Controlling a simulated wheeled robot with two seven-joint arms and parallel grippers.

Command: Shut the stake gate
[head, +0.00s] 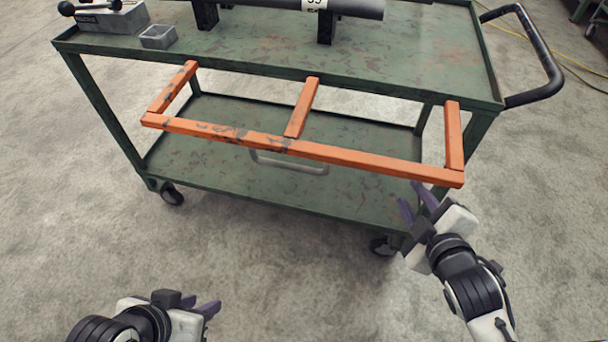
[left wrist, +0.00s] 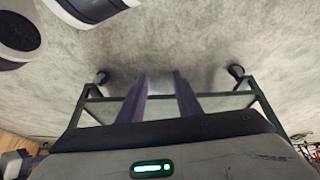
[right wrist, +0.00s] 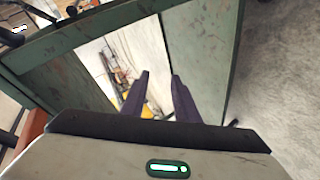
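The orange stake gate (head: 360,158) in the head view is a long worn bar with three shorter bars running back toward the cart's top deck. It sticks out in front of the green cart (head: 480,135), across the gap above the lower shelf. My right gripper (head: 415,203) is open and empty, just below and in front of the gate's right end, apart from it. An orange piece, likely the gate, shows at the left edge of the right wrist view (right wrist: 33,125). My left gripper (head: 203,304) is open and empty, low over the floor, well away from the gate.
A dark pipe (head: 355,8) rests on black supports on the top deck. A small grey tray (head: 158,37) and a box with black knobs (head: 105,18) stand at its left. A grey loop handle (head: 290,166) shows below the gate. The floor in front is clear.

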